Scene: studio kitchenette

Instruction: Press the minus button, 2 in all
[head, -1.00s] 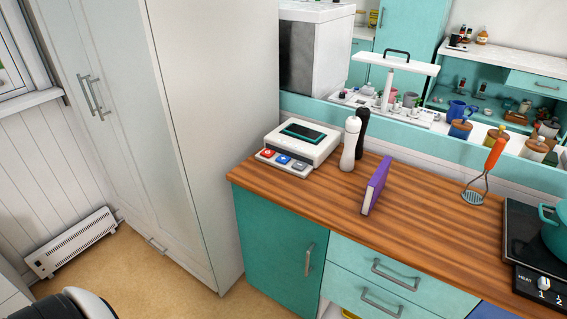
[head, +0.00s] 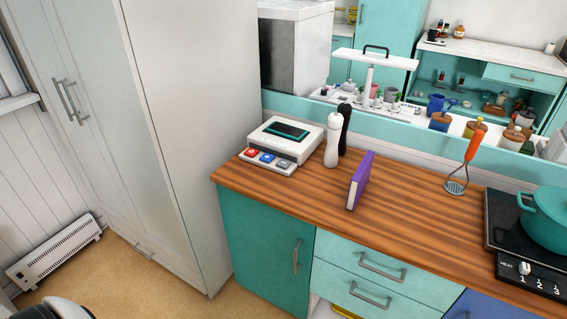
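A white device (head: 284,141) with a dark, green-framed display (head: 287,130) sits at the left end of the wooden counter. Its front edge carries a red button (head: 251,152), a blue button (head: 267,157) and a grey button (head: 284,163). The marks on the buttons are too small to read, so I cannot tell which one is minus. Neither of my grippers is in view.
White and black mills (head: 333,140) stand just right of the device. A purple book (head: 360,180) stands upright on the wooden counter (head: 410,215). A masher (head: 465,165), hob and teal pot (head: 548,218) are farther right. A tall white cabinet (head: 190,110) borders the counter's left.

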